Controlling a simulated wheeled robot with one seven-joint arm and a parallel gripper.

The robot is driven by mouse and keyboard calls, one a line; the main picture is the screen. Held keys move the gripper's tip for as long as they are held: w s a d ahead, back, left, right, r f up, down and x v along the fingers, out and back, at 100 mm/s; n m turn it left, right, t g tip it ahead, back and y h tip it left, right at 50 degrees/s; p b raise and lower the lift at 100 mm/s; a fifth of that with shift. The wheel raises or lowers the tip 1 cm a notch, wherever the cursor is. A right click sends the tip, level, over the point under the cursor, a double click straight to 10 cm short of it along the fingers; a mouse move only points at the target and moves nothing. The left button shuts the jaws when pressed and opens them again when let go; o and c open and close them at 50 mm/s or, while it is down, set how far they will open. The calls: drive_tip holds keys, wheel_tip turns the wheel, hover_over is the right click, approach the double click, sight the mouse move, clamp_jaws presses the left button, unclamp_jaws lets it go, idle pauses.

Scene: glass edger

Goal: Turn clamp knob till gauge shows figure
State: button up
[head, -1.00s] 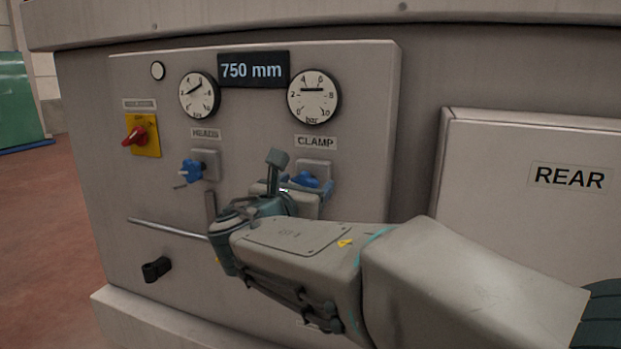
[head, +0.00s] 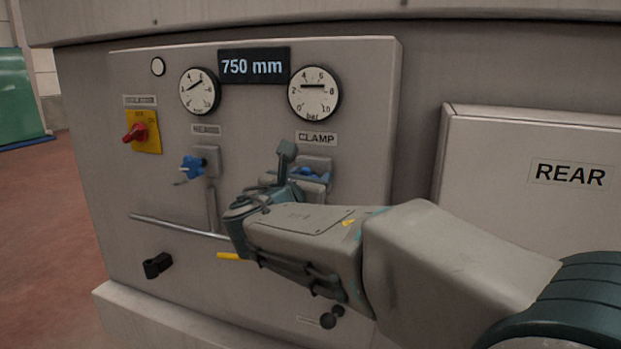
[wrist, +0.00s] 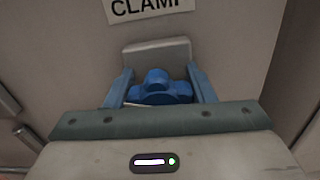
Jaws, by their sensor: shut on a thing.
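The blue clamp knob (head: 309,173) sits on a grey block under the CLAMP label (head: 316,139). It also shows in the wrist view (wrist: 157,90) as a lobed blue knob. My gripper (wrist: 157,92) has one finger on each side of it and is shut on it. In the head view my gripper (head: 305,176) partly hides the knob. The clamp gauge (head: 314,93) above is marked 0 to 10 bar. Its dark needle lies about level, and I cannot tell which end points to the figure.
A second gauge (head: 200,91) and a second blue knob (head: 193,168) are to the left. A display (head: 253,66) reads 750 mm. A red switch (head: 136,132) on a yellow plate, a metal rail (head: 170,226) and a black handle (head: 157,265) are also on the panel. A REAR box (head: 520,220) juts out at right.

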drive_tip(key=shift+f, duration=0.15)
drive_tip(key=m+b, duration=0.1)
drive_tip(key=b, duration=0.1)
drive_tip(key=m+b, duration=0.2)
drive_tip(key=b, duration=0.1)
drive_tip(key=shift+f+m, duration=0.25)
drive_tip(key=shift+m, duration=0.05)
drive_tip(key=m+b, duration=0.6)
drive_tip(key=b, duration=0.1)
drive_tip(key=shift+d+b, duration=0.1)
drive_tip(key=shift+b, duration=0.25)
drive_tip(key=m+b, duration=0.5)
drive_tip(key=shift+m, duration=0.4)
drive_tip(key=shift+r+m+b, duration=0.1)
drive_tip(key=shift+m+b, duration=1.45)
drive_tip(key=shift+m, duration=0.75)
drive_tip(key=o, duration=1)
drive_tip(key=shift+r, duration=0.1)
